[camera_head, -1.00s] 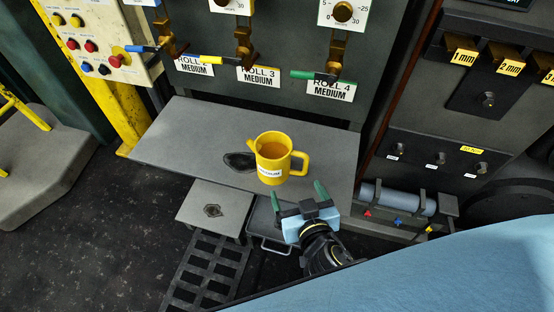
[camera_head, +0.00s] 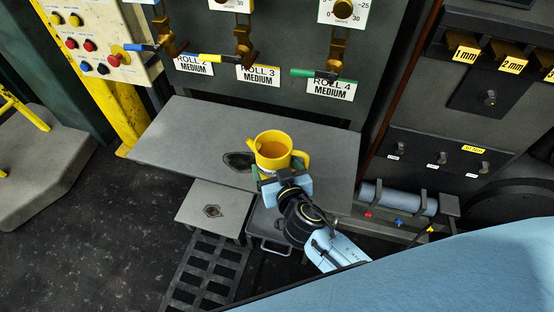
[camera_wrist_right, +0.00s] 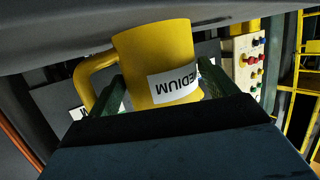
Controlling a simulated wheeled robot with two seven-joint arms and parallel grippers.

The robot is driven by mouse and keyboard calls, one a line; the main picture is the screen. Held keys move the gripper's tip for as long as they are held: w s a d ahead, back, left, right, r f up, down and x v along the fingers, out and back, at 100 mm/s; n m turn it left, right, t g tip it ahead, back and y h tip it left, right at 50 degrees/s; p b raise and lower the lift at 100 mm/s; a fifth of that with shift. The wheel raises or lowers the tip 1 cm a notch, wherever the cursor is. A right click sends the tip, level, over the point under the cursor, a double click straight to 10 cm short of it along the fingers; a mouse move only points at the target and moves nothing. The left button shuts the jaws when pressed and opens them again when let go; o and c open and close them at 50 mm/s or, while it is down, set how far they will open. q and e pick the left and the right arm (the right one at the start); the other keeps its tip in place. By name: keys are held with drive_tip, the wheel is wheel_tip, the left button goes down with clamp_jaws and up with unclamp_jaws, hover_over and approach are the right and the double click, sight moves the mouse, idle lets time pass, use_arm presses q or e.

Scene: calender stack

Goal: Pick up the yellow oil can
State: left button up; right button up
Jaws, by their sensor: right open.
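The yellow oil can (camera_head: 272,145) stands upright on the grey shelf, with its handle on the right and amber liquid inside. My right gripper (camera_head: 281,172) is at the near side of the can and hides its lower front. In the right wrist view the can (camera_wrist_right: 158,52) shows its white MEDIUM label and its handle. The green fingers of my right gripper (camera_wrist_right: 160,90) are apart, one on each side of the can's body; I cannot tell whether they touch it. My left gripper is not in view.
The grey shelf (camera_head: 190,135) has a dark stain left of the can. A panel with coloured levers and roll labels rises behind it. A lower grey plate (camera_head: 212,212) and a floor grate (camera_head: 205,270) lie in front. A holder with a grey roll (camera_head: 395,198) is at right.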

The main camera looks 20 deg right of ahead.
drive_tip(key=shift+x, duration=1.1)
drive_tip(key=shift+w+f, duration=0.15)
drive_tip(key=shift+w, duration=0.05)
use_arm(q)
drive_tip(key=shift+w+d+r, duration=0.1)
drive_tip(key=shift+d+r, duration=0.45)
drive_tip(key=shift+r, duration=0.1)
use_arm(e)
drive_tip(key=shift+c, duration=0.5)
drive_tip(key=c, duration=0.9)
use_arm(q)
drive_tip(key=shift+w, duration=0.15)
use_arm(e)
drive_tip(key=shift+c, duration=0.3)
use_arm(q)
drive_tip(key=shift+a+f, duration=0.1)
use_arm(e)
drive_tip(key=shift+r, duration=0.3)
